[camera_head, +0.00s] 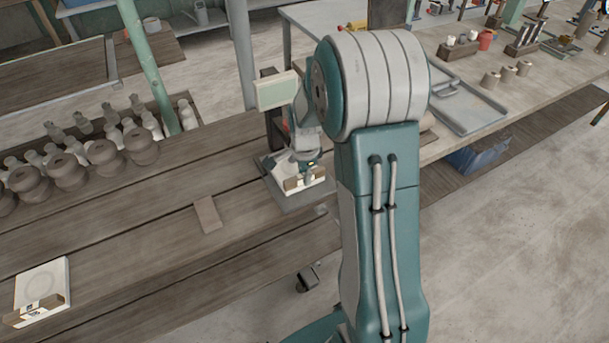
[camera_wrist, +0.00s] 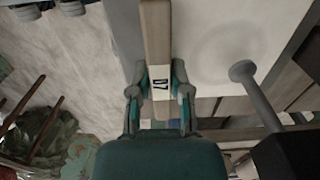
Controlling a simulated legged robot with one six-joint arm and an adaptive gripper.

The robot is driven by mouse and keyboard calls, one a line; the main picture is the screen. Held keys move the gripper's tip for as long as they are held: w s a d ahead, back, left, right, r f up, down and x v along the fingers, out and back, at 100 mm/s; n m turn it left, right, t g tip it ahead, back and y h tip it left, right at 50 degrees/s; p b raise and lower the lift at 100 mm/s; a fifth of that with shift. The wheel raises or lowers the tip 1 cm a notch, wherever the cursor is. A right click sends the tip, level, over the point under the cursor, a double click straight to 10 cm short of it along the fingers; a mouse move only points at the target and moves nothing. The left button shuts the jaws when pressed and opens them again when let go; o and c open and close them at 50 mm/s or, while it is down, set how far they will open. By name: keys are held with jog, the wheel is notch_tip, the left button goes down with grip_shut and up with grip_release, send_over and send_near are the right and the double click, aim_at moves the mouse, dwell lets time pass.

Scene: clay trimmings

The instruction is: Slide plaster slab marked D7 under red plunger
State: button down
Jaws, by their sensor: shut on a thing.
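The plaster slab marked D7 is off-white, with a wooden edge strip bearing a small black-and-white label; its pale face (camera_wrist: 222,45) shows a faint ring in the wrist view. My gripper (camera_wrist: 161,88) is shut on the wooden strip, with a finger on each side of the label. In the head view the slab (camera_head: 303,184) lies on the grey base plate (camera_head: 296,205) of a press-like stand, and my gripper (camera_head: 306,167) is over it. My arm hides part of the stand.
A second white slab (camera_head: 42,283) with a wooden edge lies at the bench's left front. A small brown block (camera_head: 207,214) lies between it and the stand. Brown spools (camera_head: 72,172) and pale bottles stand at the left. A grey tray (camera_head: 465,105) is at the right.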

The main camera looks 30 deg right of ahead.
jog(key=shift+w, duration=0.6)
jog(key=shift+c, duration=2.4)
grip_release()
notch_tip(320, 180, up, 12)
jog(key=s+a+r+n+t, duration=0.3)
jog(key=s+a+r+n, duration=0.4)
jog(key=s+r+n, duration=0.3)
jog(key=s+a+n+t, duration=0.2)
jog(key=s+n, duration=0.5)
jog(key=s, duration=0.5)
jog(key=shift+s+a+r+n+t, duration=0.2)
jog(key=shift+s+a+n+t, duration=0.15)
jog(key=shift+a, duration=0.45)
